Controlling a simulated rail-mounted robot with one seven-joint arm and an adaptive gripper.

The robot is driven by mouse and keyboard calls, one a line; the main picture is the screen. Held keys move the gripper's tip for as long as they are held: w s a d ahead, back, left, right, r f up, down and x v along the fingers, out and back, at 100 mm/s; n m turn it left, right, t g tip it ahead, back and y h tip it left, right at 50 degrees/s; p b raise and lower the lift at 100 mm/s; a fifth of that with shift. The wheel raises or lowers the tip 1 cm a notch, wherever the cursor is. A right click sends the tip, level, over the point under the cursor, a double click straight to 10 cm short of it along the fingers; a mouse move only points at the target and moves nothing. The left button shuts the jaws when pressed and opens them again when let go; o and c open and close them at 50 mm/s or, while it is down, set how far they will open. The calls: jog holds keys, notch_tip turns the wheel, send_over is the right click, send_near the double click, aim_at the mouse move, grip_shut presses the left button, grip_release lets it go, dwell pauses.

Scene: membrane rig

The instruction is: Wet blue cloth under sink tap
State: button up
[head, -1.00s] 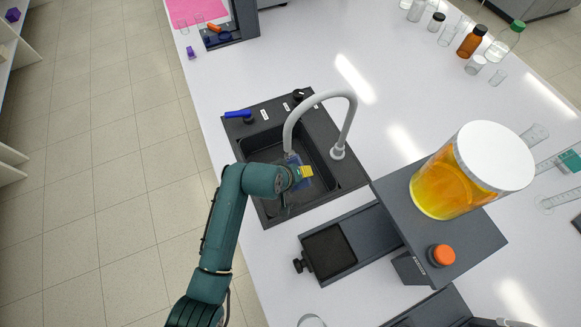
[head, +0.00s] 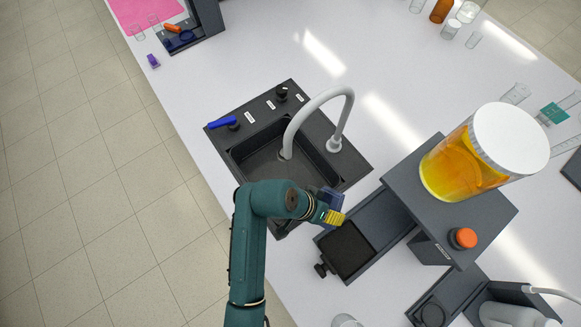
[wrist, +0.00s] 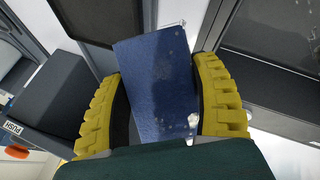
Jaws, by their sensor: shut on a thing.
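The blue cloth (wrist: 158,85) is a flat dark-blue piece with pale wet-looking spots, held between the yellow ribbed fingers of my gripper (wrist: 165,108) in the wrist view. In the head view my gripper (head: 332,215) is at the right front edge of the sink, beside the black-padded tray, with the cloth (head: 329,197) showing behind the fingers. The black sink (head: 262,158) has a pale curved tap (head: 322,93) over its basin; the cloth is away from the spout. A blue lever (head: 222,123) sits at the sink's back left. I cannot tell whether water runs.
A dark slide tray with a black pad (head: 347,250) lies right of my gripper. The white bench (head: 255,60) behind the sink is clear.

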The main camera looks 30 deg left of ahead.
jog(key=shift+s+d+r+p, duration=0.1)
jog(key=shift+s+d+p, duration=0.15)
jog(key=shift+s+p, duration=0.25)
jog(key=shift+s+d+p, duration=0.45)
jog(key=shift+s+p, duration=0.2)
jog(key=shift+s, duration=0.2)
jog(key=shift+s+d+p, duration=0.5)
jog(key=shift+s+p, duration=0.1)
jog(key=shift+s, duration=0.3)
jog(key=shift+s+d+p, duration=0.45)
jog(key=shift+s+p, duration=0.2)
jog(key=shift+s, duration=0.2)
jog(key=shift+s+d, duration=0.25)
jog(key=shift+s, duration=0.1)
jog(key=shift+s+f, duration=0.1)
jog(key=shift+f, duration=0.2)
